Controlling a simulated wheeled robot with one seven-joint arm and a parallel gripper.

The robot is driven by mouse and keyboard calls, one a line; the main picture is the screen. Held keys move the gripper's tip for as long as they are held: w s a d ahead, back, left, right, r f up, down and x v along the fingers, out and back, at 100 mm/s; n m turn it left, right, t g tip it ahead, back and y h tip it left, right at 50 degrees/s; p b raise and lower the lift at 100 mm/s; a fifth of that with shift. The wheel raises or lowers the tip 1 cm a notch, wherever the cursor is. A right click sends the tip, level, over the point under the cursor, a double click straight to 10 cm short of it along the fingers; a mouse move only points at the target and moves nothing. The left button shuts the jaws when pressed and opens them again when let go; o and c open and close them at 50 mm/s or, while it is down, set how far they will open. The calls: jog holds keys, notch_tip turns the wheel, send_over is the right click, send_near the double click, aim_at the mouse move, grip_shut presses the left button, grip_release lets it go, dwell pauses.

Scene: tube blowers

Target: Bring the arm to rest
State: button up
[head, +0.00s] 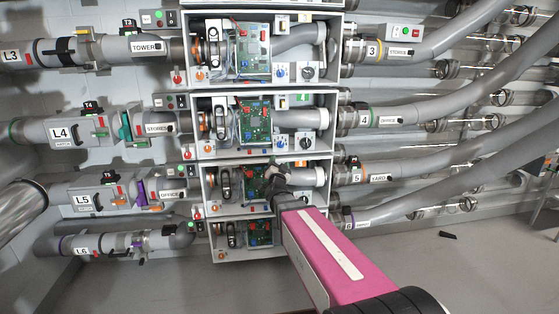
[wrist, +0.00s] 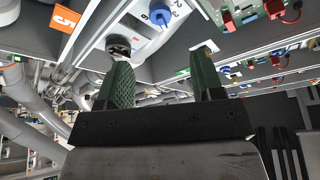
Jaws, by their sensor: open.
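My gripper (head: 275,178) is in front of the third blower box from the top, near the right part of its green circuit board, at the end of my pink arm link. In the wrist view my gripper (wrist: 163,75) shows two green fingers standing well apart, with nothing between them. A black knob (wrist: 118,44) and a blue knob (wrist: 160,15) show beyond the fingers in that view. Whether the fingers touch the box cannot be told.
Open boxes with boards stand in a column, the top box (head: 187,50) highest. Pipes labelled L4 (head: 60,133) and L5 (head: 83,199) run in from the left. Grey hoses (head: 480,120) leave to the right. A small black piece (head: 447,235) lies on the bare grey floor (head: 480,270).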

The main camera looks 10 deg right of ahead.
jog(key=s+a+f+n+g+y, duration=0.1)
jog(key=s+f+n+g+y, duration=0.35)
jog(key=f, duration=0.45)
jog(key=s+a+f+n+g+y, duration=0.1)
jog(key=s+f+n+g+y, duration=0.15)
jog(key=s+f+g, duration=0.4)
jog(key=s+d+f+n+g+h, duration=0.1)
jog(key=s+d+f+g, duration=0.1)
jog(key=s+f+g, duration=0.3)
jog(key=s+d+f+n+g+h, duration=0.1)
jog(key=s+f+g, duration=0.4)
jog(key=s, duration=0.6)
jog(key=shift+d+f, duration=0.3)
jog(key=shift+d, duration=0.45)
